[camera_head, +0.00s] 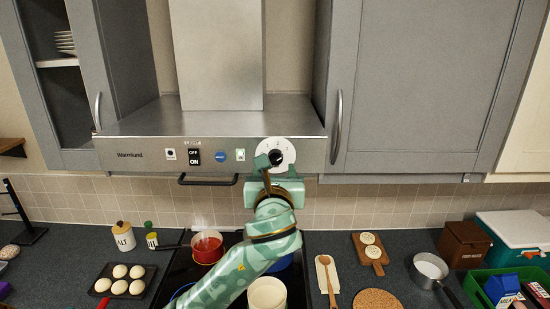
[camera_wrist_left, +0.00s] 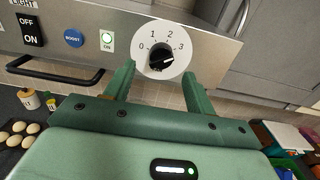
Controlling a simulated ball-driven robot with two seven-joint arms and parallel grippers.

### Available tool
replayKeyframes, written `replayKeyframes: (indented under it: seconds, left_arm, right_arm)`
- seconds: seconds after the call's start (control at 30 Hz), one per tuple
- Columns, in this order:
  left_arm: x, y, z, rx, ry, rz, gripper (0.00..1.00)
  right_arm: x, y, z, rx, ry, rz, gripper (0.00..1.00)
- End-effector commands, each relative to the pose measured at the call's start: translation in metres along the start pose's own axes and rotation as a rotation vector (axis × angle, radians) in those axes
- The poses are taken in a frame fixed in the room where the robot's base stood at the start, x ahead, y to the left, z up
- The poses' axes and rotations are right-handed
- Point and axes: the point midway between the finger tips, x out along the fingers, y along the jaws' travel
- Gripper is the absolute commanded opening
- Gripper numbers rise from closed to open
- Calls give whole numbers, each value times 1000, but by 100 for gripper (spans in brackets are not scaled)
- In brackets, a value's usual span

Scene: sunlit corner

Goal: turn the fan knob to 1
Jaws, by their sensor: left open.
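The fan knob (camera_head: 276,157) is black and sits in a round white dial at the right end of the steel hood front. In the left wrist view, the knob (camera_wrist_left: 161,57) is ringed by the marks 0, 1, 2 and 3. Its white line points right, roughly towards 3. My left gripper (camera_head: 269,172) is raised to the dial from below. In the left wrist view its open fingers (camera_wrist_left: 157,78) stand either side of the dial's lower part, with nothing held. I cannot tell whether they touch the dial. My right gripper is not in view.
An OFF/ON switch (camera_head: 194,157), a blue BOOST button (camera_head: 221,155) and a lit ON indicator (camera_head: 241,155) lie left of the dial. A black bar handle (camera_head: 208,181) hangs below. A red pot (camera_head: 207,247) and a cream pot (camera_head: 267,293) stand on the hob.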

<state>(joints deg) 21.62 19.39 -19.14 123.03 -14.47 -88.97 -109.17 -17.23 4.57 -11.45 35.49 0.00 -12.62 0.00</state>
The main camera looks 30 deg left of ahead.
Motion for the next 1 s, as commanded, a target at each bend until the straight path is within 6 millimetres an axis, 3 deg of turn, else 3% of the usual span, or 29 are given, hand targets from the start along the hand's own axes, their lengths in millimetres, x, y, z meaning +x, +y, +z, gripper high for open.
replayKeyframes:
  seconds: [0.1,0.23,0.6,0.77,1.0]
  left_arm:
    - [23,1,2,2,0,2,55]
    - [38,0,1,0,0,1,55]
    - [45,0,0,-1,0,-1,55]
    - [45,0,0,-1,0,-1,13]
    - [45,0,-1,-7,1,-1,10]
  right_arm:
    - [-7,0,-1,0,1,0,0]
    - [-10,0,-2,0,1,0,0]
    - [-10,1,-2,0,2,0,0]
    - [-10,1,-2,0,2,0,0]
    - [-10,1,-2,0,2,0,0]
